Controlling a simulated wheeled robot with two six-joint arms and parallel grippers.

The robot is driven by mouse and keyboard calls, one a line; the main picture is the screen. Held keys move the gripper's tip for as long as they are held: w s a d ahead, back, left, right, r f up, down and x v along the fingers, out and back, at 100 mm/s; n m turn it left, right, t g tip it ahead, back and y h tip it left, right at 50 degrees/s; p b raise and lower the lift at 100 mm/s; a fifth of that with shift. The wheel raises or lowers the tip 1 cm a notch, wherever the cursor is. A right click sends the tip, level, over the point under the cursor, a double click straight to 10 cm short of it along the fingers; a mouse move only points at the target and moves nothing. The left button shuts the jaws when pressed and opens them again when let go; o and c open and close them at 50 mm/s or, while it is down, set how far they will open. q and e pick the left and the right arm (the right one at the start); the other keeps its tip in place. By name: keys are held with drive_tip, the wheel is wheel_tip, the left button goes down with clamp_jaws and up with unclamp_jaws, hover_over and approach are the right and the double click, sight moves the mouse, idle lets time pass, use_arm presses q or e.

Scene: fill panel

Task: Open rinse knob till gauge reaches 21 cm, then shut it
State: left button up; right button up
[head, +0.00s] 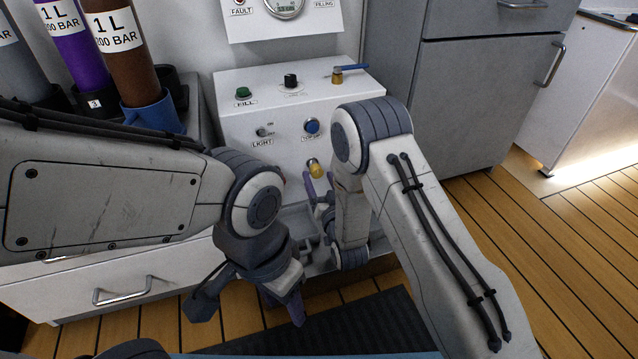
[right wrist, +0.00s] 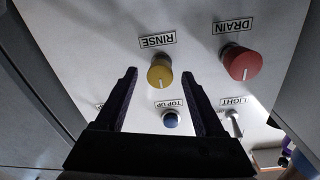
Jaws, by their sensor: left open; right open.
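My left gripper (head: 248,306) is open and empty, low in front.
A red drain knob (right wrist: 241,63), a blue top-up button (right wrist: 171,120) and a light switch (right wrist: 235,123) are close to the rinse knob. On the box top are a green button (head: 243,92), a black knob (head: 291,80) and a blue-lever valve (head: 349,70). Bottles stand left.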

drive_tip(key=shift+w+a+r, duration=0.1)
drive_tip(key=shift+w, duration=0.25)
clamp_jaws()
